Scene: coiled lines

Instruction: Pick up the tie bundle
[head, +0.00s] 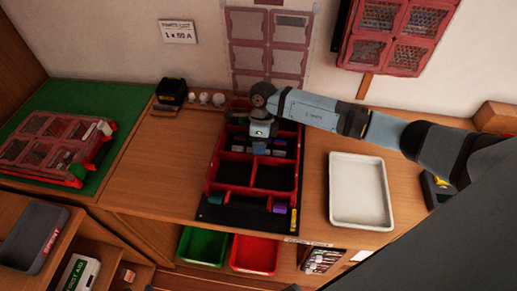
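A red compartment tray (211,165) lies on a black mat (222,217) on the wooden bench. Small dark and grey items (279,148) lie in its upper compartments, and the two large middle compartments look empty. A purple item (278,209) and a teal item lie in the front row. I cannot tell which item is the tie bundle. My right gripper (259,150) points down over the tray's upper part. Its fingers are too small and dark to show whether they are open, and it hides what lies beneath. My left gripper is not in view.
A red organizer (42,148) lies on a green mat (110,111) at left. A black box (172,92) and white spools (205,98) stand behind. Green (203,246) and red bins (254,254) sit below the bench edge.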

